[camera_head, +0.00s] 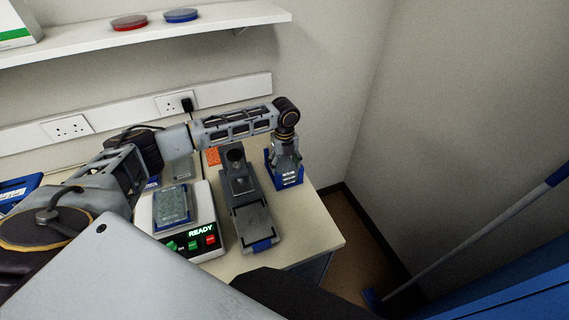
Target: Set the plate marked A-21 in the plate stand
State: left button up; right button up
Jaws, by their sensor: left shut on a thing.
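My left gripper (287,170) points down at the right end of the bench, over and partly inside a blue stand (298,186). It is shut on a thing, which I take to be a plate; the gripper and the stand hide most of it. I can read no marking there, and cannot tell whether the plate rests on the stand's base. Another plate (173,205), clear with a blue base, lies on a white device with a lit READY display. My right gripper is not in view.
The white device (202,238) and a dark grey instrument (251,222) stand left of the blue stand. A shelf (215,20) holds a red and a blue dish. The bench's front right corner (318,236) is clear.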

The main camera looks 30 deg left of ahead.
aim_at(285, 169)
pick_arm(q)
jog(key=shift+f, duration=0.1)
jog(key=o, duration=1)
notch_tip(285, 169, up, 12)
jog(key=b, duration=0.1)
jog(key=shift+b, duration=0.4)
dwell(0.9)
